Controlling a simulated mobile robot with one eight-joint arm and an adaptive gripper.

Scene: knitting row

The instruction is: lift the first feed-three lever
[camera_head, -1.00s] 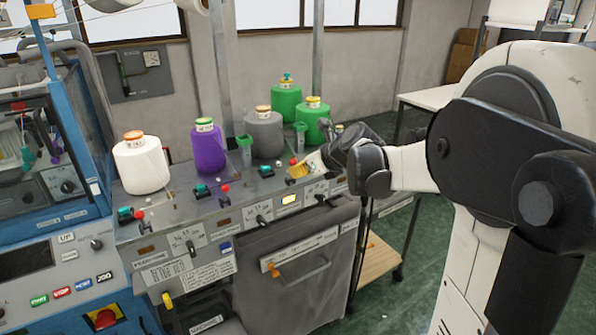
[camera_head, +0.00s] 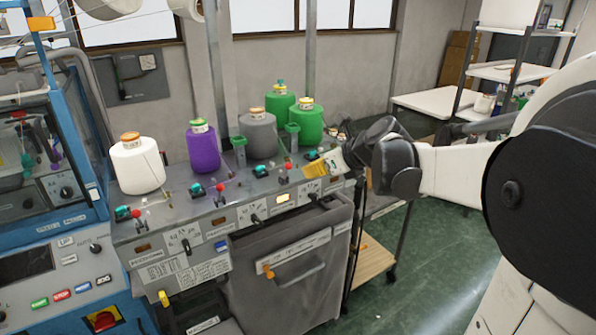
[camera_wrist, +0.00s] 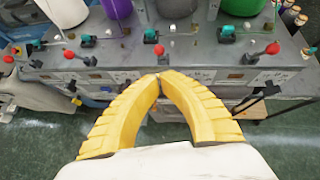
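The machine's front panel (camera_head: 215,230) carries several small black levers on labelled plates, one at the left (camera_head: 186,246), one in the middle (camera_head: 256,219) and one at the right (camera_head: 313,197). The labels are too small to tell which is feed three. My gripper (camera_wrist: 159,77) has yellow ribbed fingers, arched together with tips meeting and nothing visible between them. In the wrist view its tips overlap the panel's front edge; anything right behind them is hidden.
Red-knobbed arms (camera_wrist: 160,50) and teal clips (camera_wrist: 150,34) stand up along the panel top. White (camera_head: 138,165), purple (camera_head: 204,150), grey (camera_head: 258,137) and green (camera_head: 308,124) cones stand behind. A grey bin (camera_head: 290,262) is below. Open green floor (camera_head: 430,260) lies to the right.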

